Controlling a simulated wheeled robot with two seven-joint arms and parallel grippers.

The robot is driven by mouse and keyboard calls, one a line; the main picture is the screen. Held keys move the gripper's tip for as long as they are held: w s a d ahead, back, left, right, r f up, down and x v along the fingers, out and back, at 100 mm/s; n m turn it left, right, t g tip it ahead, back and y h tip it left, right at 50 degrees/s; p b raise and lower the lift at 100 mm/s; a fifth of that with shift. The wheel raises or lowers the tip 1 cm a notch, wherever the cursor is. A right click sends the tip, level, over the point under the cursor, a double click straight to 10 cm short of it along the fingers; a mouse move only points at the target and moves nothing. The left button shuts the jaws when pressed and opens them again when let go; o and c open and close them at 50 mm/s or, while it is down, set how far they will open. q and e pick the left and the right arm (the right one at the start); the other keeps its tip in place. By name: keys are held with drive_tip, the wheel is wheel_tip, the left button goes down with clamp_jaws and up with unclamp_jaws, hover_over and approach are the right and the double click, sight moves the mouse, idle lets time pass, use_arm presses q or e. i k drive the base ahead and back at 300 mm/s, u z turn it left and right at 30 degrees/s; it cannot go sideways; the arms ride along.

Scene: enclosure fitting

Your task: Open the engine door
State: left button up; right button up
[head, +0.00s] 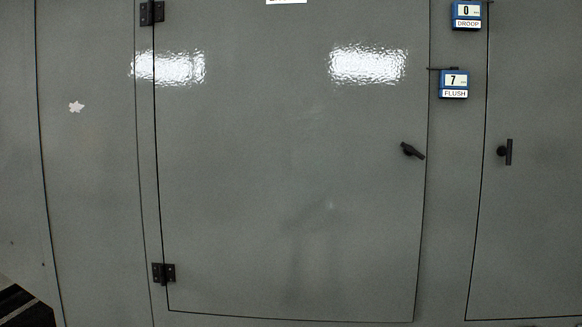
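A large grey door (290,190) fills the middle of the head view and sits flush in the grey enclosure wall. Its hinges show on its left side, an upper hinge (151,12) and a lower hinge (164,273). A black handle (412,151) is on its right side, tilted down to the right. A white label (286,1) at the top of the door is cut off by the picture edge, so I cannot read it. Neither of my grippers is in view.
A second door (535,230) at the right has an upright black handle (508,152). Between the doors hang a blue gauge marked DROOP (467,14) and one marked FLUSH (454,83). A bare pale patch (77,107) marks the left panel.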

sight(289, 190)
drive_tip(key=u, duration=0.25)
drive_tip(key=i, duration=1.2)
drive_tip(key=z, duration=0.05)
